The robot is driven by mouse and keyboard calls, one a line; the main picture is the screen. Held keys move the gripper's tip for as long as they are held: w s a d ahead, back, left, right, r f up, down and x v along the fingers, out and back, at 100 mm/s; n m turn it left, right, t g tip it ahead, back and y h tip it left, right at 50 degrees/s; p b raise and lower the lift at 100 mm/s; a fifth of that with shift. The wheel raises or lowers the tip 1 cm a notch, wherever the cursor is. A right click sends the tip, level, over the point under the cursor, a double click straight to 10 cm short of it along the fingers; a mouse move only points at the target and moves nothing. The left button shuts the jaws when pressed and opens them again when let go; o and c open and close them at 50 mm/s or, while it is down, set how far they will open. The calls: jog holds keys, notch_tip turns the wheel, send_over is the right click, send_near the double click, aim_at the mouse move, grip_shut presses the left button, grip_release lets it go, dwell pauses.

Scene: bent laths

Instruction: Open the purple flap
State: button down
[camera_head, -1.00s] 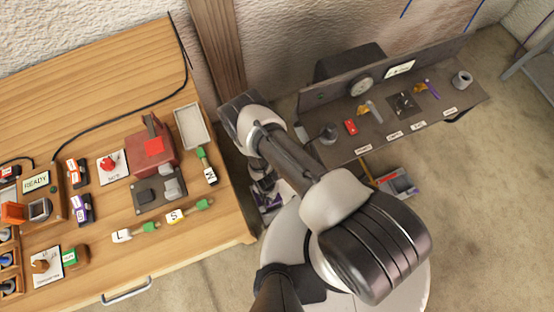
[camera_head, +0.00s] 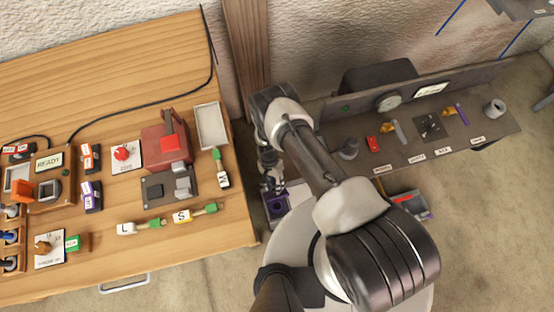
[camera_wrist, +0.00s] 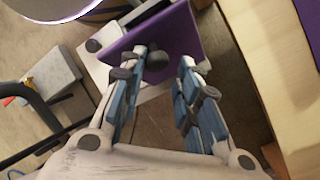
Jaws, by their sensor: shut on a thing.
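The purple flap (camera_wrist: 172,36) stands tilted across the top middle of the wrist view. A dark round knob (camera_wrist: 157,62) sits on its near face. My gripper (camera_wrist: 157,67) has one blue finger on each side of this knob and is shut on it. In the head view a small purple piece with a dark square (camera_head: 277,204) shows just below my gripper (camera_head: 271,186), beside the wooden table's right edge. My gripper and arm partly hide it there, and how far the flap stands open is hard to tell.
The wooden table (camera_head: 120,75), with several switches, a red device (camera_head: 165,147) and a grey tray (camera_head: 210,126), lies to the left. A dark workbench (camera_head: 450,150) stands at the right behind my arm. Bare floor shows in front of the table (camera_head: 190,285).

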jog(key=shift+w+a+f+g, duration=0.15)
jog(key=shift+w+a+g, duration=0.2)
jog(key=shift+w, duration=0.3)
jog(key=shift+w+a+f+g, duration=0.15)
jog(key=shift+w+a+g, duration=0.1)
jog(key=shift+w+a, duration=0.3)
jog(key=shift+w+d+r, duration=0.1)
jog(key=shift+w, duration=0.1)
jog(key=c, duration=1.4)
grip_release()
jog(key=v, duration=1.2)
jog(key=shift+w, duration=0.15)
